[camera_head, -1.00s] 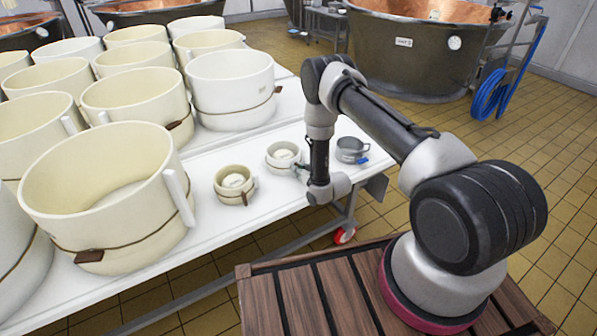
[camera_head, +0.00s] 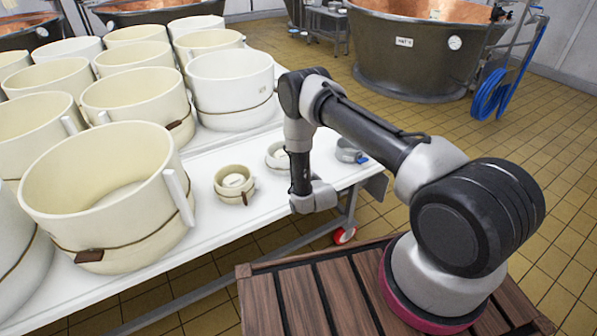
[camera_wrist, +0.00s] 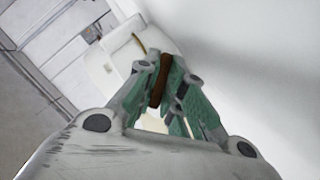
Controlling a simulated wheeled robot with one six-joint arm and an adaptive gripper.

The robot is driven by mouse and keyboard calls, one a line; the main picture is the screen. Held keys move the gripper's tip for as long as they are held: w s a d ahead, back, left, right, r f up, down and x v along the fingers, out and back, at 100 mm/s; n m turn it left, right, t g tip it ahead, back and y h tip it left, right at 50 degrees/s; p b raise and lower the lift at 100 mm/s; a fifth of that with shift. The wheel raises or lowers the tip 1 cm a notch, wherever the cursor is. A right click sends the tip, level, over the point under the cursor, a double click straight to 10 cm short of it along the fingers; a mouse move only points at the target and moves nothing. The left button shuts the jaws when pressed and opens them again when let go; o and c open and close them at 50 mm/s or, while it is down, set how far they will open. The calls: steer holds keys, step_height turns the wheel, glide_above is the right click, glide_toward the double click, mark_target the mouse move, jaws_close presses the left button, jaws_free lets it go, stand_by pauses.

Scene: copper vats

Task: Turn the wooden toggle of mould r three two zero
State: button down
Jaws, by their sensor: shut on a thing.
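In the wrist view my gripper (camera_wrist: 163,78) has its green-padded fingers closed on a brown wooden toggle (camera_wrist: 160,80). A pale mould body (camera_wrist: 122,62) with a brown cord shows just beyond the fingers. In the head view the gripper itself is hidden by my wrist, which is low over the table's front edge. To its left stands a small cream mould (camera_head: 233,181) with a brown toggle on its side. A second small whitish mould (camera_head: 277,156) is partly hidden behind my arm. No mould number is legible, so I cannot tell which one is r320.
The white table (camera_head: 215,222) carries several large cream moulds at left, including a near one (camera_head: 95,190) with a toggle. A small grey cup (camera_head: 349,150) stands at the table's right end. A copper vat (camera_head: 425,55) is behind on the tiled floor.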

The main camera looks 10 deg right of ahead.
steer(key=n+t+h, duration=0.1)
steer(key=n, duration=0.2)
steer(key=shift+f+n+t+h, duration=0.1)
steer(key=shift+n+t+h, duration=0.1)
steer(key=shift+n+t, duration=0.55)
steer(key=shift+n+t+h, duration=0.2)
steer(key=shift+n+t, duration=0.05)
steer(key=shift+n, duration=0.9)
steer(key=shift+a, duration=0.1)
steer(key=c, duration=1.5)
jaws_free()
steer(key=s, duration=1.2)
steer(key=shift+r, duration=0.3)
